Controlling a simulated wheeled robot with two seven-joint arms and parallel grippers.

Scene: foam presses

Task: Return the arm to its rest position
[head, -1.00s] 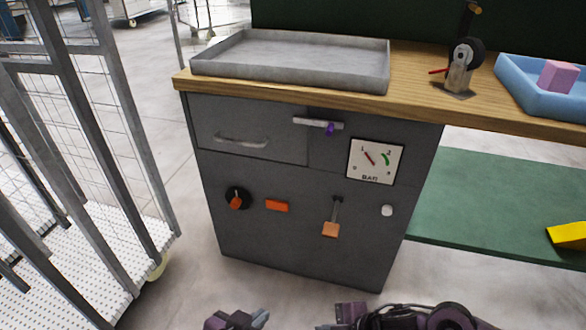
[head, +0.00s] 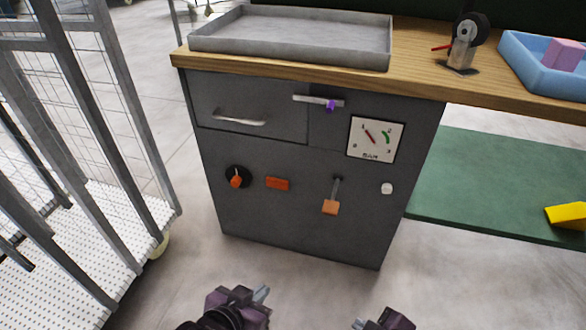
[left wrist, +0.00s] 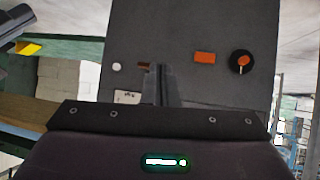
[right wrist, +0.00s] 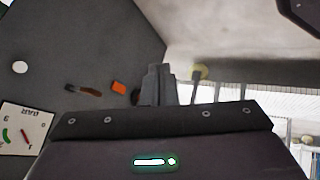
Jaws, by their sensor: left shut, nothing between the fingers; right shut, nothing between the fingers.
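My left gripper (head: 261,294) is at the bottom of the head view, in front of the grey cabinet and apart from it. It is shut and empty; its closed fingers also show in the left wrist view (left wrist: 161,84). My right gripper (head: 360,323) is at the bottom edge, right of the left one, also shut and empty. Its closed fingers show in the right wrist view (right wrist: 155,85). The grey cabinet (head: 290,225) carries a dial gauge (head: 375,139), a black-and-orange knob (head: 236,178), an orange button (head: 277,184), an orange-ended lever (head: 331,207) and a white button (head: 387,188).
A wooden worktop (head: 420,80) holds a grey tray (head: 390,50), a device with a black wheel (head: 466,35) and a blue bin (head: 520,75) with a pink block (head: 565,54). A metal cage cart (head: 150,190) stands left. Floor between cart and cabinet is clear.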

